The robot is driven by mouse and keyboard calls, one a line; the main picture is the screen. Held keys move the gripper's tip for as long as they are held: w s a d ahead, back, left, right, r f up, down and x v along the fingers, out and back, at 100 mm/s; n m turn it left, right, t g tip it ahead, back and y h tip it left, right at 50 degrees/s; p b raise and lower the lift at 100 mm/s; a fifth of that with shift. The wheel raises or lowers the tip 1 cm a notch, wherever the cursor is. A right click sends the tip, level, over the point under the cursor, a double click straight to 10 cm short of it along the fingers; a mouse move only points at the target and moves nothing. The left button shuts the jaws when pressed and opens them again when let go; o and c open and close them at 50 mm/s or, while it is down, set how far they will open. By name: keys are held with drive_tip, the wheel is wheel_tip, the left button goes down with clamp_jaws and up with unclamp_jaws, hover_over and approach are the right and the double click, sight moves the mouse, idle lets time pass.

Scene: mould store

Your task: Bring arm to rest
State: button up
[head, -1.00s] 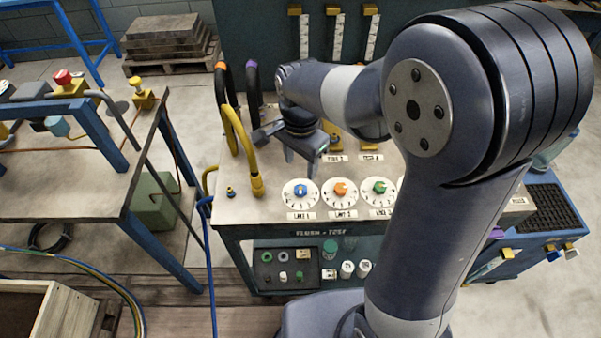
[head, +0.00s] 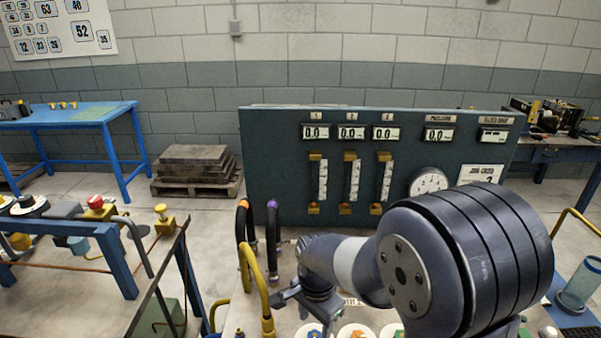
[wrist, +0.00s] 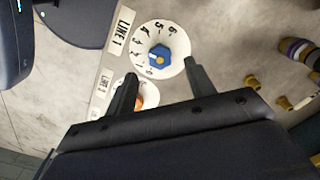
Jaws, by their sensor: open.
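My gripper (wrist: 158,90) is open and empty in the wrist view, its two fingers apart above the bench top. The blue LINE 1 knob (wrist: 159,56) on its white dial shows just beyond the fingertips. An orange knob (wrist: 139,102) on the neighbouring dial is partly hidden behind the left finger. In the head view my gripper (head: 290,308) hangs over the bench, beside the yellow hose, with my arm bent across the right side. The lower parts of the dials are cut off by the bottom edge there.
A dark panel (head: 270,160) with displays and flow tubes stands behind the bench. Yellow (head: 265,297), orange-tipped (head: 240,225) and purple-tipped (head: 272,230) hoses rise close to my gripper. A blue-framed table (head: 105,240) stands at left. A clear cylinder (head: 580,285) is at right.

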sight(315, 335)
wheel_tip(315, 335, down, 5)
drive_tip(key=shift+r, duration=0.3)
idle(0.4)
